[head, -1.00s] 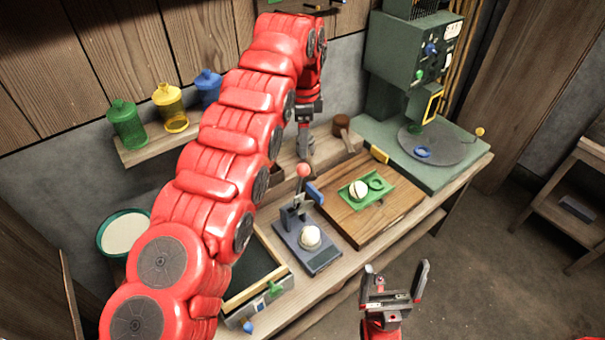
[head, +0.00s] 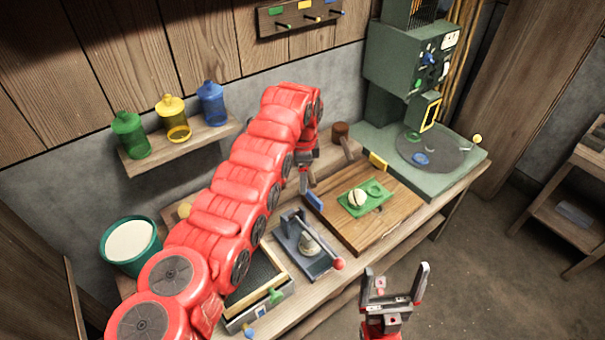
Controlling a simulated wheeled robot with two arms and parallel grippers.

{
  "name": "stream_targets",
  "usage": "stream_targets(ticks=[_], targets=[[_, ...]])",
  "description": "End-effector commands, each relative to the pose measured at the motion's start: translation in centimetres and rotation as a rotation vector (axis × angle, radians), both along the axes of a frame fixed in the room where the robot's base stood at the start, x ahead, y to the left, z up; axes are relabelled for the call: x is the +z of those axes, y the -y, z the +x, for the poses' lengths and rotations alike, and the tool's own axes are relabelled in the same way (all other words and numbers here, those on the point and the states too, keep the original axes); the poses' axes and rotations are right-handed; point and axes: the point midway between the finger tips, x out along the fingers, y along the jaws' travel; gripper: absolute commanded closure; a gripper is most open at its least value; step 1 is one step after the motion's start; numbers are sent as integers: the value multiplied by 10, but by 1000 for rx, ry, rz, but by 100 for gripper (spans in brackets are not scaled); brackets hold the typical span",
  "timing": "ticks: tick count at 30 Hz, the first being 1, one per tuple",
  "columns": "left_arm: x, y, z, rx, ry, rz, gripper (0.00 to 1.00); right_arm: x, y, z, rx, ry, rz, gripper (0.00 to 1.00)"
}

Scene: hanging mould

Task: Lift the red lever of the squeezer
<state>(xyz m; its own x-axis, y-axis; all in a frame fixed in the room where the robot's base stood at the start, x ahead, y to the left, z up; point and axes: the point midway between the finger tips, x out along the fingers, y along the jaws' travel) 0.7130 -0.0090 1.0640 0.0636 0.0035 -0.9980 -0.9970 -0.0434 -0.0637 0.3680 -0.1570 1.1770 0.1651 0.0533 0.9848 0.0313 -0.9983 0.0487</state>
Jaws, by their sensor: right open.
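The squeezer (head: 291,250) is a dark grey device on the workbench, left of the wooden board. Its lever is lowered toward the bench's front edge, with the red ball end (head: 338,264) at the front right. A pale round piece (head: 308,246) sits under the lever, partly hidden. My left gripper (head: 304,186) points down behind the squeezer, apart from the red ball; its fingers are too small and covered to tell their opening. My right gripper (head: 395,274) is open and empty, in front of the bench and right of the red ball.
The wooden board (head: 388,222) holds a green mould (head: 372,203) with a pale ball half. A green machine (head: 405,70) stands at the back right. A dark tray (head: 240,283) lies left of the squeezer, beneath my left arm. A mallet (head: 341,133) stands behind.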

Motion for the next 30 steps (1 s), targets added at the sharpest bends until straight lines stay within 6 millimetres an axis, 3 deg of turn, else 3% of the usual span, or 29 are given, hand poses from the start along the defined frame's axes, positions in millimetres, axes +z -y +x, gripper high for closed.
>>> stream_targets(ticks=[2,14,30], targets=[[0,0,0,0,0,0,27,0,0,0,0,0,0,0],[0,0,0,0,1,0,99,0,0,0,0,0,0,0],[0,0,0,0,1,0,100,0,0,0,0,0,0,0]])
